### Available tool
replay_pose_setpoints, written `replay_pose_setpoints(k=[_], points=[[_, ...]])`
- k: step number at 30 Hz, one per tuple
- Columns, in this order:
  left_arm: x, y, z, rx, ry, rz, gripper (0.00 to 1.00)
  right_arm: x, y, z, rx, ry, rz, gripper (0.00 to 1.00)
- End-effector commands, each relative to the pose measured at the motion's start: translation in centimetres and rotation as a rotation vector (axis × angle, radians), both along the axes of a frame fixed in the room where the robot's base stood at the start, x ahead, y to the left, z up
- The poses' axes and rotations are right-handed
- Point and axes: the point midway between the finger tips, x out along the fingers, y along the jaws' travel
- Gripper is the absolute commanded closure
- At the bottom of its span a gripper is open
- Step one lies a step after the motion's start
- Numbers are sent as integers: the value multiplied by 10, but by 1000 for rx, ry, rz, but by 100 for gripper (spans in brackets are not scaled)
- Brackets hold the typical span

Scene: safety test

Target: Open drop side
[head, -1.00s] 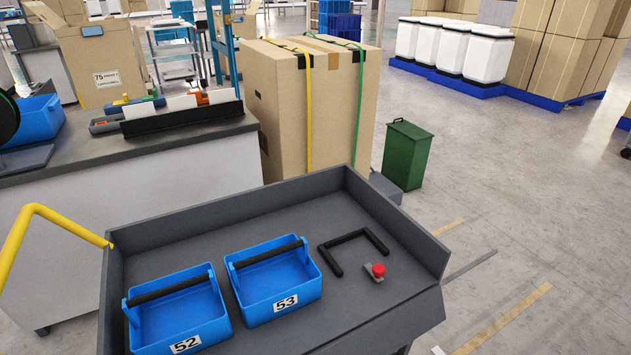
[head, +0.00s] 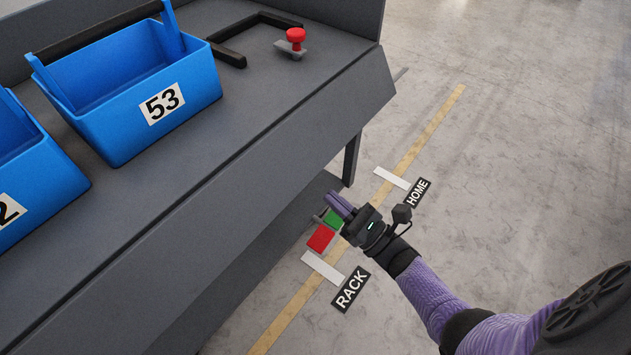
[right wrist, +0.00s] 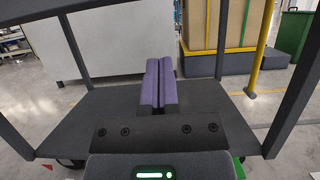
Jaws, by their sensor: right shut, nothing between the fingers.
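A dark grey cart shows in the head view, with a long side panel (head: 215,215) along its near edge. The panel slopes outward and down from the cart top (head: 225,105); whether it is latched I cannot tell. My right gripper (head: 334,201) is shut and empty, low beside the cart, below the top's level. A green pad (head: 334,219) and a red pad (head: 321,238) lie just below its fingers; contact is unclear. In the right wrist view, the shut purple fingers (right wrist: 160,65) point over the cart's lower shelf (right wrist: 95,113). My left gripper is out of view.
A cart leg (head: 352,160) stands near my fingers. Floor labels HOME (head: 417,193) and RACK (head: 351,289) lie beside clear floor.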

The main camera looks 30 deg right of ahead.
Motion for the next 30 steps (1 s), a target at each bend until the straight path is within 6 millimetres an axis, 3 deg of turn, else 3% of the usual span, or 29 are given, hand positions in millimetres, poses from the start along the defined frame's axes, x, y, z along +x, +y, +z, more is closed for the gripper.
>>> replay_pose_setpoints(k=[11,18,30], points=[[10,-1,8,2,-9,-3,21,71,26,30,4,2,0,100],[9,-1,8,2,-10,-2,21,41,15,45,3,6,-1,100],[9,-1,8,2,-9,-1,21,35,13,49,5,6,-1,100]])
